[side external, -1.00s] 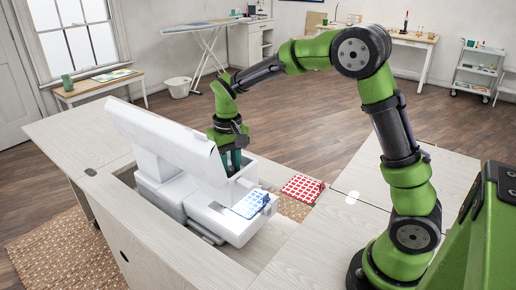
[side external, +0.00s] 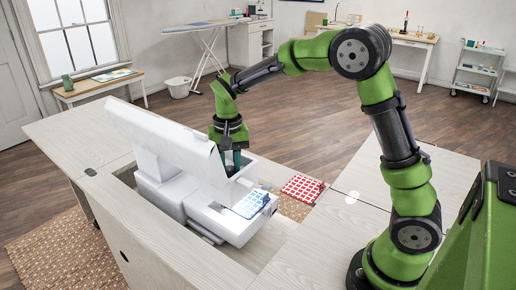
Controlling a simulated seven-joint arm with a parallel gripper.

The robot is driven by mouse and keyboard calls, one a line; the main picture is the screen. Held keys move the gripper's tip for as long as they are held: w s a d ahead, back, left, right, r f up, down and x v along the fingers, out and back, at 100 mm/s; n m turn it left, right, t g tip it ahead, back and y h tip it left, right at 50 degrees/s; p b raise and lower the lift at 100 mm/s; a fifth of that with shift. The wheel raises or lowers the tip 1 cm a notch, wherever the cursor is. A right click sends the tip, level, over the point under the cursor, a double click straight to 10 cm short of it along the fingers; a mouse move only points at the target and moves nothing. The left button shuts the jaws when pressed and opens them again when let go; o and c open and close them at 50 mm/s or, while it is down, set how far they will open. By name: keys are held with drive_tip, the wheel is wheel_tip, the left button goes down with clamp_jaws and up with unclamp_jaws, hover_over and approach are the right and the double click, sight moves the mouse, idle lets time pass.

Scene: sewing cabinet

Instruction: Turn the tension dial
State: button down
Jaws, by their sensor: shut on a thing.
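The white sewing machine (side external: 160,130) sits in the opening of the pale wooden cabinet (side external: 75,145). My gripper (side external: 233,160) points down at the machine's right-hand end, beside the upright part there. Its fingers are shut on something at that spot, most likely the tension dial. The dial itself cannot be made out, as the fingers and the machine's body hide it.
A blue patterned cloth piece (side external: 250,204) lies on the machine's bed, with a small blue item at its edge. A red checked piece (side external: 302,188) lies on the cabinet to the right. The cabinet top (side external: 310,250) in front is clear.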

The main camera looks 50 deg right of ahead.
sight(231, 168)
drive_tip(key=shift+r, duration=0.1)
drive_tip(key=c, duration=1.1)
unclamp_jaws()
wheel_tip(231, 168, up, 17)
drive_tip(key=shift+s+d+f, duration=0.1)
drive_tip(key=shift+d, duration=0.05)
